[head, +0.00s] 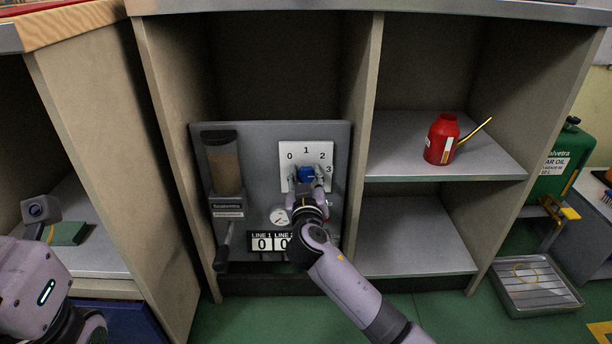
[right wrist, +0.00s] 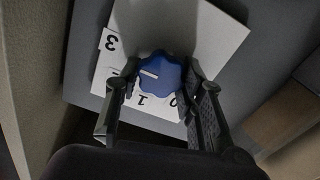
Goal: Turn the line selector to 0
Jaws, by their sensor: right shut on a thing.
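The line selector is a blue lobed knob (head: 306,173) on a white dial plate (head: 322,150) marked 0, 1, 2 and 3, on a grey panel. My right gripper (head: 306,181) is shut on the knob, one finger on each side. In the right wrist view the knob (right wrist: 160,74) sits between the fingers, and the plate (right wrist: 205,38) appears turned around. The knob's white pointer line points left there, toward the side with the 3 and a digit partly hidden by a finger, away from the 0. My left arm shows at the left, but its fingers do not.
The panel also carries a hopper (head: 224,165), a lever (head: 223,250), a gauge (head: 279,216) and counter cards (head: 264,242) under LINE labels. Cabinet walls flank the panel. A green box (head: 66,233) lies at the left.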

